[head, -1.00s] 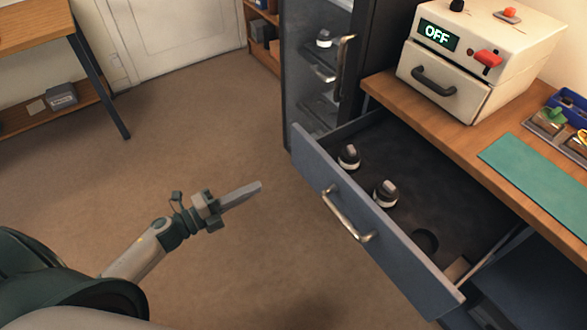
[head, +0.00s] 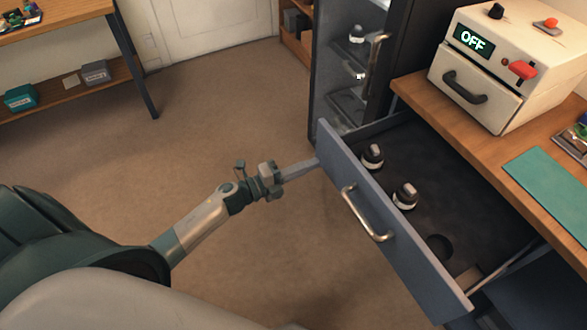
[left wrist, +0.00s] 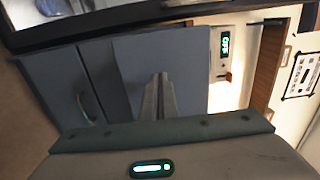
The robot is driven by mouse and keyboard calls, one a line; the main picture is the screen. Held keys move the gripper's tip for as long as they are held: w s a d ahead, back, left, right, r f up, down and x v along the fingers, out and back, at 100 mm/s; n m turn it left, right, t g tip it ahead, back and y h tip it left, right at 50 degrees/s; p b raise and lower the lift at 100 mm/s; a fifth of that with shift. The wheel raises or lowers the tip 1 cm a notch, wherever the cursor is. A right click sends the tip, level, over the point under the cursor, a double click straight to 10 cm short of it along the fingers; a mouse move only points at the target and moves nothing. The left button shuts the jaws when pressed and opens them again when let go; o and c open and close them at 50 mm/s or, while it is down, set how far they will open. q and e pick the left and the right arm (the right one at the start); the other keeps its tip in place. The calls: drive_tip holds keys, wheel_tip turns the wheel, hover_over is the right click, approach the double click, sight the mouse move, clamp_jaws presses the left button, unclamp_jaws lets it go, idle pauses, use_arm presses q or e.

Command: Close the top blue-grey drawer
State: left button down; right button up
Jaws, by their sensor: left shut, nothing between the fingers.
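The top blue-grey drawer (head: 395,235) is pulled well out from under the wooden worktop. Its front panel carries a metal bar handle (head: 366,214). Inside it lie two dark-and-white lens parts (head: 404,195) (head: 372,156), and a round recess near the front is empty. My left gripper (head: 316,162) is shut and empty. Its fingertips are at the far left end of the drawer front, touching it or very close; I cannot tell which. In the left wrist view the shut fingers (left wrist: 158,98) point toward a blue-grey panel (left wrist: 190,75). My right gripper is not in view.
A white box with an OFF display (head: 495,70) stands on the worktop, beside a green mat (head: 550,180). A dark glass-door cabinet (head: 345,75) stands just behind the drawer. A wooden table (head: 60,15) is at far left. The floor left of the drawer is clear.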

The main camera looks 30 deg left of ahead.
sight(328, 158)
use_arm(q)
drive_tip(key=shift+x, duration=1.25)
drive_tip(key=shift+w, duration=0.1)
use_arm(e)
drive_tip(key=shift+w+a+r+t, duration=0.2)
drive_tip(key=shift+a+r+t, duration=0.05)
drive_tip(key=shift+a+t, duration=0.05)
use_arm(q)
drive_tip(key=shift+d, duration=0.1)
